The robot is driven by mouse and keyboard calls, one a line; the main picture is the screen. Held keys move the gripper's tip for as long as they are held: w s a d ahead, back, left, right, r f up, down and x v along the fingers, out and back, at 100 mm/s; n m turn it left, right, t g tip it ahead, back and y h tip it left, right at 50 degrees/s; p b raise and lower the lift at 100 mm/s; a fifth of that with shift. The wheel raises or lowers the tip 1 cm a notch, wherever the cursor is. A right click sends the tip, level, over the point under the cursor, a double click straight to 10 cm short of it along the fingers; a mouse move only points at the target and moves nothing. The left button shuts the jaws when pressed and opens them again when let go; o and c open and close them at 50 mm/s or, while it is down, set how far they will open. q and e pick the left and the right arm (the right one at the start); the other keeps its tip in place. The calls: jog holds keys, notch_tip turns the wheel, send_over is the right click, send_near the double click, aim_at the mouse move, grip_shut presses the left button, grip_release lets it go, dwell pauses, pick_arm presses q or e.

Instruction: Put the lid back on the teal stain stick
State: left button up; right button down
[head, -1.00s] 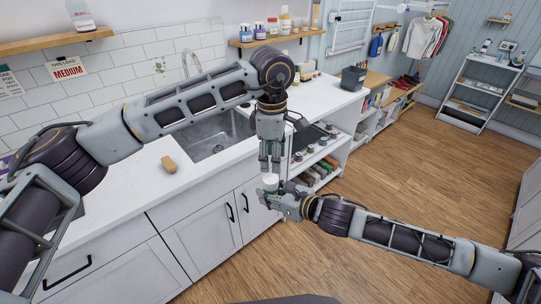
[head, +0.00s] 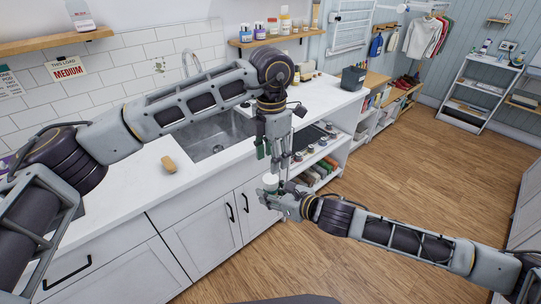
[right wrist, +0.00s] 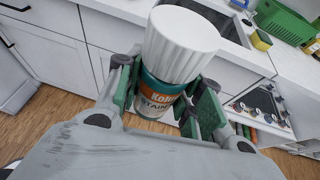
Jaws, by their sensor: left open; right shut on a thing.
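The teal stain stick (right wrist: 157,97) is upright or nearly so in my right gripper (right wrist: 165,108), which is shut around its body. Its white ribbed lid (right wrist: 180,44) sits on top of the stick in the right wrist view. In the head view the lid (head: 270,181) shows as a small white cap above my right gripper (head: 279,196). My left gripper (head: 272,154) points down just above the lid, open and empty, with its fingers spread. The head view is too small to show the seam between lid and stick.
Both grippers are in front of the white counter (head: 115,196), over the wooden floor (head: 330,250). Open shelves (head: 318,162) with jars stand close behind the grippers.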

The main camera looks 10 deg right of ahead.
aim_at(270, 178)
pick_arm(q)
jog(key=n, duration=0.7)
jog(key=shift+a, duration=0.1)
jog(key=n, duration=1.4)
jog(key=shift+a, duration=0.1)
jog(key=n, duration=0.7)
dwell(0.3)
jog(key=shift+f, duration=0.1)
jog(key=shift+f, duration=3.9)
